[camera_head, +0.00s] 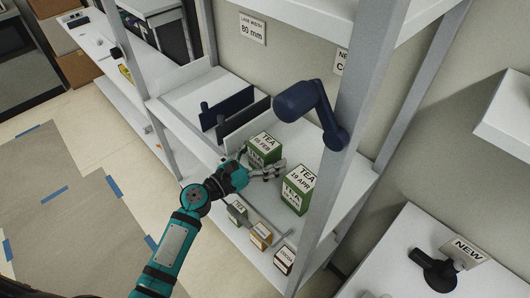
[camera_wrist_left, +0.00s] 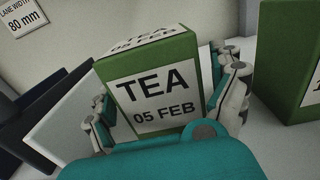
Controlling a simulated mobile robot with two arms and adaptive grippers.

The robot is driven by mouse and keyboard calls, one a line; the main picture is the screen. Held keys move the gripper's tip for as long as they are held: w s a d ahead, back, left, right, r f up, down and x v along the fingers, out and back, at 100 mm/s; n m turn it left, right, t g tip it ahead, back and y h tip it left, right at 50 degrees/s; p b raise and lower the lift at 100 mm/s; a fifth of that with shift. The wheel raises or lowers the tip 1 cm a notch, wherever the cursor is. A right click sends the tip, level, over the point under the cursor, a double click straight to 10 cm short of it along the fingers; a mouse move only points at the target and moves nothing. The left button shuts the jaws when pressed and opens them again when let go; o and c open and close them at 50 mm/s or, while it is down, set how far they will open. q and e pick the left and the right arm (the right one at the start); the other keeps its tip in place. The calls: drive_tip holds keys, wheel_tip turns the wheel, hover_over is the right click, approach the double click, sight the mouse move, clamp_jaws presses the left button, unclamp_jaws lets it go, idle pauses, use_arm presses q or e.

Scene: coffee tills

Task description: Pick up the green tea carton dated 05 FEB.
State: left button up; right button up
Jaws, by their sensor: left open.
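The green tea carton dated 05 FEB (camera_head: 264,148) stands on the white shelf in the head view. Its front label, TEA 05 FEB, fills the middle of the left wrist view (camera_wrist_left: 152,92). My left gripper (camera_head: 262,168) is open, with one finger on each side of this carton. In the left wrist view the fingers (camera_wrist_left: 170,105) flank it; whether they touch it I cannot tell. A second green tea carton, dated 19 APR (camera_head: 297,190), stands to the right on the same shelf, and its edge shows in the left wrist view (camera_wrist_left: 290,60). My right gripper is not in view.
Dark upright dividers (camera_head: 227,107) stand left of the 05 FEB carton. A dark blue arm-like fixture (camera_head: 312,105) hangs over the shelf near a grey post (camera_head: 362,100). A sign reads LANE WIDTH 80 mm (camera_head: 252,29).

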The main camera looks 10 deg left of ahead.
use_arm(q)
drive_tip(key=shift+c, duration=0.9)
drive_tip(key=c, duration=1.1)
drive_tip(key=shift+r, duration=0.1)
